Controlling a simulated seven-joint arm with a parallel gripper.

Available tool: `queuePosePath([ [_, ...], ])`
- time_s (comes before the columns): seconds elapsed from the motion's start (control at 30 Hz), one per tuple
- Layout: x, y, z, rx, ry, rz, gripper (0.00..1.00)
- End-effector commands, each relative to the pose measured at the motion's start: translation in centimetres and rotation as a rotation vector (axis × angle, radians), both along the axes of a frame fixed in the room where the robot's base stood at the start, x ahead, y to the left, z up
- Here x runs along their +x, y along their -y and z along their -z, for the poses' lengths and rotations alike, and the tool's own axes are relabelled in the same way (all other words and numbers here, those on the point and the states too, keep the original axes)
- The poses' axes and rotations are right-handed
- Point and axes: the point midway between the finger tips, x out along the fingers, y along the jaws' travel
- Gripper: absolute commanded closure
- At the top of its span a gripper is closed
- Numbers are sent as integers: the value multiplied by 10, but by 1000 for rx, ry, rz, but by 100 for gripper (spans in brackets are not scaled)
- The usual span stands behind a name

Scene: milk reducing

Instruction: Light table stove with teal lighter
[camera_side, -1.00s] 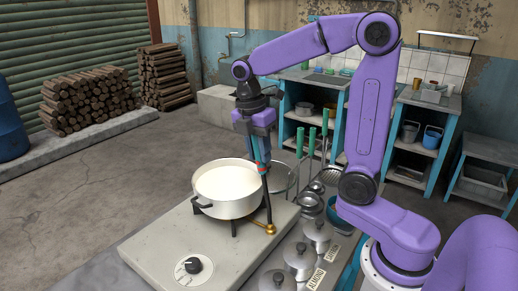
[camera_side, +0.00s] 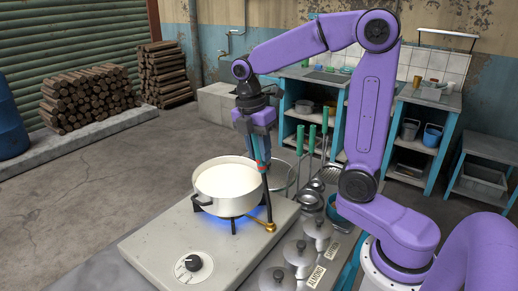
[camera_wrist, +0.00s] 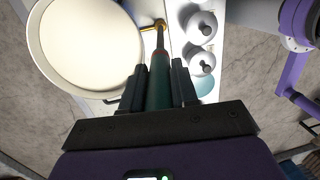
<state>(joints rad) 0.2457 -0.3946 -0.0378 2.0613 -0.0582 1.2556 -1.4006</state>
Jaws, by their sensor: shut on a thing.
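The table stove (camera_side: 150,246) is a pale slab with a black knob (camera_side: 193,263) at its front. A blue flame (camera_side: 232,222) burns under the pot. The white pot (camera_side: 227,208) of milk sits on the burner. My gripper (camera_side: 259,158) is shut on the teal lighter (camera_wrist: 159,92), which points down beside the pot's right side. The lighter's long dark tip (camera_side: 268,205) reaches down close to the brass fitting (camera_side: 269,227) at the stove's right edge. I cannot tell if they touch. In the wrist view the lighter lies between both fingers (camera_wrist: 160,85).
Several lidded metal canisters (camera_side: 299,252) stand right of the stove. Green-handled utensils (camera_side: 312,145) stand behind them. Log stacks (camera_side: 88,98) and blue shelves (camera_side: 420,150) are farther back. The stove's front left top is bare.

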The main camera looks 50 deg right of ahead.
Motion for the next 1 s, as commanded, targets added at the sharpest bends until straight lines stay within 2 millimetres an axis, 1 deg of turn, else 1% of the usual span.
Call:
queuePosePath([
  [0.8,1,0,-69,1,3,0,100],
  [1.0,0,0,-79,0,1,0,100],
])
